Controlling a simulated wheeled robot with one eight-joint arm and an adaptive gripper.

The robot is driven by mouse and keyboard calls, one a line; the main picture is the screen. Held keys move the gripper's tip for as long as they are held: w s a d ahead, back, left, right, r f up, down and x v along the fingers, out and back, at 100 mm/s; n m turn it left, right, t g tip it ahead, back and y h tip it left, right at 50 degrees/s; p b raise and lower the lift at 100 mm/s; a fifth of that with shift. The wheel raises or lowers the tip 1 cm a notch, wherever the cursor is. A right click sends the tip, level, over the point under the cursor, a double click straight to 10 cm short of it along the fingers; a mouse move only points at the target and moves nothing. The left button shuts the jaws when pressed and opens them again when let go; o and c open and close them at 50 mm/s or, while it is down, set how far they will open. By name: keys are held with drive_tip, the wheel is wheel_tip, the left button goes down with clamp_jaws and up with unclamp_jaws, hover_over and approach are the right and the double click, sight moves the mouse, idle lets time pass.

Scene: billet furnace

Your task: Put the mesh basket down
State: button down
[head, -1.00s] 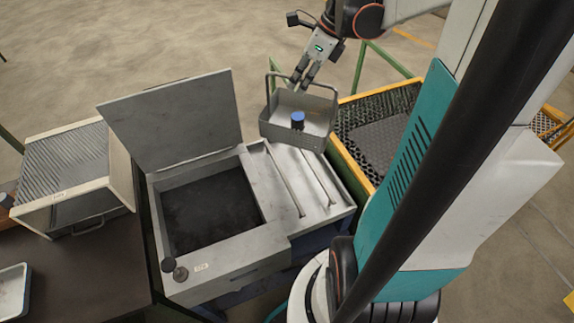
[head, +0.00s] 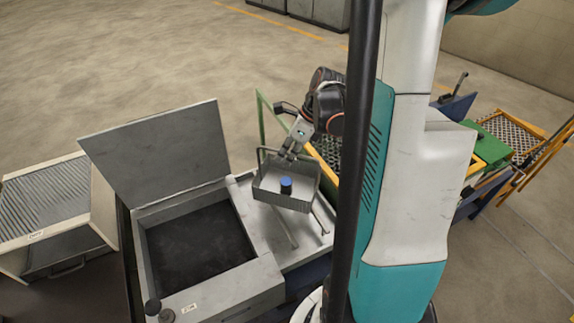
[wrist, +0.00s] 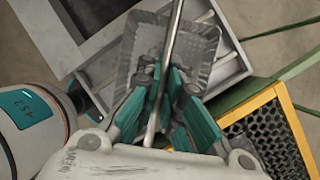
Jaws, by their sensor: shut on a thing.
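The mesh basket (head: 268,192) is a grey open tray with an upright wire handle and a blue-topped dark cylinder (head: 286,185) inside. My gripper (head: 288,152) is shut on its handle at the back side in the head view. In the wrist view my gripper (wrist: 166,95) has its teal fingers on either side of the handle bar, with the basket (wrist: 203,45) beyond them. The basket appears above the furnace's right-hand side shelf with two rails (head: 318,225). I cannot tell whether its underside touches the rails.
The open furnace box (head: 262,275) with a dark interior and raised lid (head: 160,155) stands left of the basket. A beige cabinet (head: 85,205) is farther left. A yellow-framed mesh bin (wrist: 285,120) lies close right in the wrist view. Open floor lies behind.

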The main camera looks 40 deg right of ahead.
drive_tip(key=shift+f+b, duration=0.4)
drive_tip(key=shift+f, duration=1.5)
drive_tip(key=c, duration=1.8)
unclamp_jaws()
drive_tip(key=shift+f, duration=0.1)
drive_tip(key=shift+o, duration=0.2)
drive_tip(key=p+v, duration=0.2)
drive_tip(key=v, duration=1)
